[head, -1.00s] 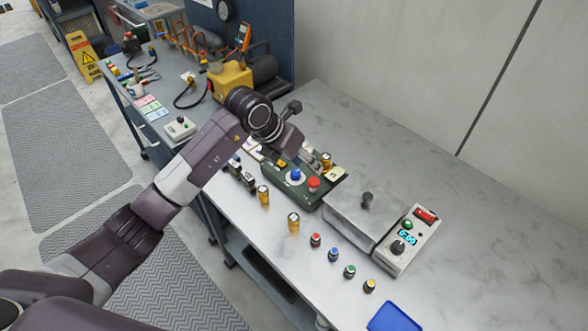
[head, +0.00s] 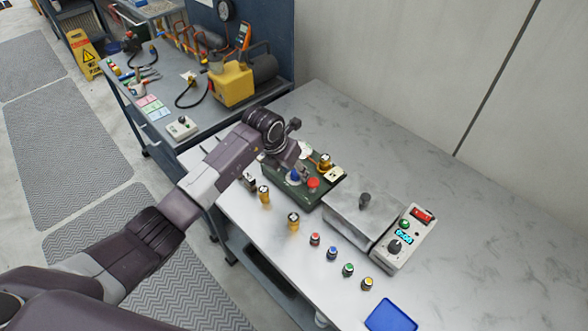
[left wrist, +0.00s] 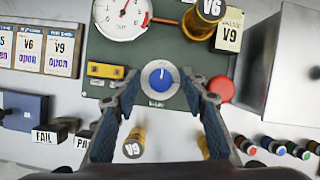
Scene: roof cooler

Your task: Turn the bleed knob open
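The blue bleed knob (head: 294,176) sits on a dark green panel (head: 300,198). In the left wrist view the knob (left wrist: 160,77) has a white ring around it and a light mark near its top. My left gripper (left wrist: 162,83) is open, with one finger on each side of the knob and a visible gap to it on both sides. In the head view my left gripper (head: 297,164) is over the panel and partly hides it. Whether the fingers reach down to the knob's depth is hard to tell. My right gripper is not in view.
A red button (left wrist: 221,88) is close to the right finger. A dial gauge (left wrist: 121,17) and a brass V6 valve (left wrist: 203,18) are above the knob. A brass V9 valve (left wrist: 133,144) is below. A grey box (head: 350,222) and timer (head: 404,240) stand right of the panel.

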